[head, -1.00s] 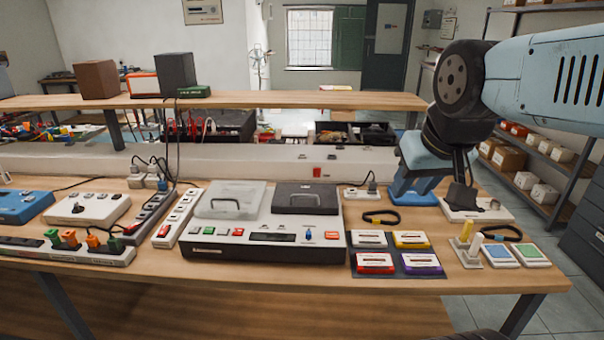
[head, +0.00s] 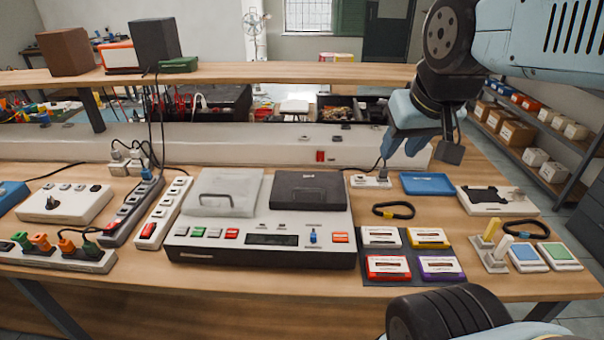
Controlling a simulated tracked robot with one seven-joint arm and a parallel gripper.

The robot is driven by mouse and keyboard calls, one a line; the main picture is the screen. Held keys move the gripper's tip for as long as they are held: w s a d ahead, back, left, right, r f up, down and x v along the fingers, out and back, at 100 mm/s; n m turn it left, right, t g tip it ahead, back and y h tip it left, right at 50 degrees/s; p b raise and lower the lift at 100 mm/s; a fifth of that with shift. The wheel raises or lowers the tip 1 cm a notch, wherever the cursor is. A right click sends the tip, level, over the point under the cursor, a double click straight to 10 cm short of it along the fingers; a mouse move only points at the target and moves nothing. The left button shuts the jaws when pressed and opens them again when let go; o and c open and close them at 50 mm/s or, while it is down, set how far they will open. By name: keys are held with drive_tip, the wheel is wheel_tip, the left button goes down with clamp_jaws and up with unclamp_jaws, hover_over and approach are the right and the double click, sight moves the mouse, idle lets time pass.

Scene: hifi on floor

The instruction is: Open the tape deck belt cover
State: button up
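The tape deck (head: 262,252) is a wide white unit with a dark base on the workbench. On its top left lies a pale grey, translucent-looking cover (head: 224,193) with a dark handle. On its top right lies a dark grey cover (head: 309,191). Both covers look closed. Which one is the belt cover I cannot tell. My gripper (head: 424,152) hangs above the bench, to the right of and behind the deck, apart from both covers. It shows a light blue body and dark parts. Nothing is visibly held, and its finger opening is unclear.
Cassettes lie on a dark mat (head: 410,258) right of the deck. Power strips (head: 163,212) stand close on the left. A raised shelf (head: 250,73) crosses behind.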

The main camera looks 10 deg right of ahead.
drive_tip(key=w+a+n+g, duration=0.45)
drive_tip(key=w+n, duration=0.25)
drive_tip(key=w, duration=0.4)
drive_tip(key=n+g, duration=0.3)
drive_tip(key=n, duration=0.6)
hover_over(305, 198)
wheel_tip(305, 198, down, 20)
drive_tip(key=shift+r, duration=0.15)
drive_tip(key=shift+w, duration=0.1)
clamp_jaws()
idle(0.3)
